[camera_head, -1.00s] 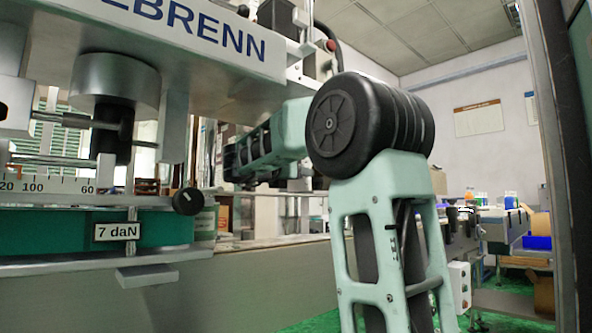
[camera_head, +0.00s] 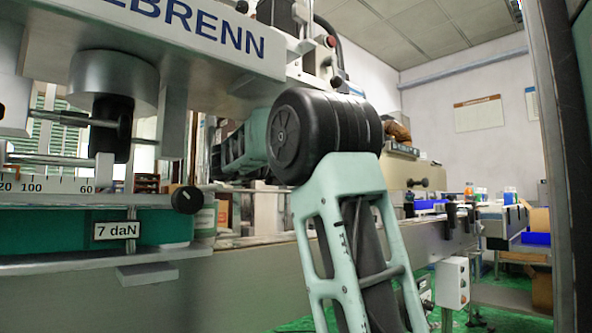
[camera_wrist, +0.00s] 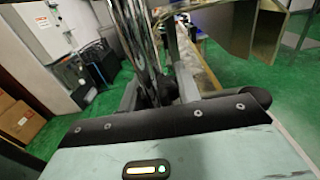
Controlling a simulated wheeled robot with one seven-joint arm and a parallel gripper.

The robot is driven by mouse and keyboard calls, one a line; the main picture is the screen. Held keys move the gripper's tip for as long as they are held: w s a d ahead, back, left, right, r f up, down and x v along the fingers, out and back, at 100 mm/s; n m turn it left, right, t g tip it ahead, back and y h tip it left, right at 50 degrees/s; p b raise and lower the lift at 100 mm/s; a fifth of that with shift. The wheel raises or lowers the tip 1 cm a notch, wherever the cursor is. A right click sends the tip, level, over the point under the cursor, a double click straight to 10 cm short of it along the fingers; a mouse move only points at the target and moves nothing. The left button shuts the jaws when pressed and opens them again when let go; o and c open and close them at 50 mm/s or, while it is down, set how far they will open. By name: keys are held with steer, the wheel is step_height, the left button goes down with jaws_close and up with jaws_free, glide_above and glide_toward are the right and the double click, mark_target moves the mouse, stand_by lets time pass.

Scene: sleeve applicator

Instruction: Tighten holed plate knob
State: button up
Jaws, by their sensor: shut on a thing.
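In the wrist view, my gripper (camera_wrist: 160,92) shows beyond the teal and black wrist housing, its fingers only partly visible. It is shut around a dark knob-like part (camera_wrist: 165,86) by an upright chrome rod (camera_wrist: 140,42). I take this to be the holed plate knob, but its shape and the plate are not clear. In the head view, my gripper is hidden behind my arm and the machine.
The large machine (camera_head: 190,40) fills the left of the head view, with a black knob (camera_head: 187,200) beside its "7 daN" label (camera_head: 116,231). Metal guards (camera_wrist: 238,28) stand close in the wrist view. Green floor (camera_wrist: 270,85) is open beyond.

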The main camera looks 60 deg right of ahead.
steer(key=shift+g, duration=0.3)
steer(key=o, duration=1)
steer(key=shift+a, duration=0.1)
steer(key=b+v, duration=0.3)
steer(key=v, duration=1.4)
steer(key=shift+a+r, duration=0.1)
steer(key=shift+a, duration=0.05)
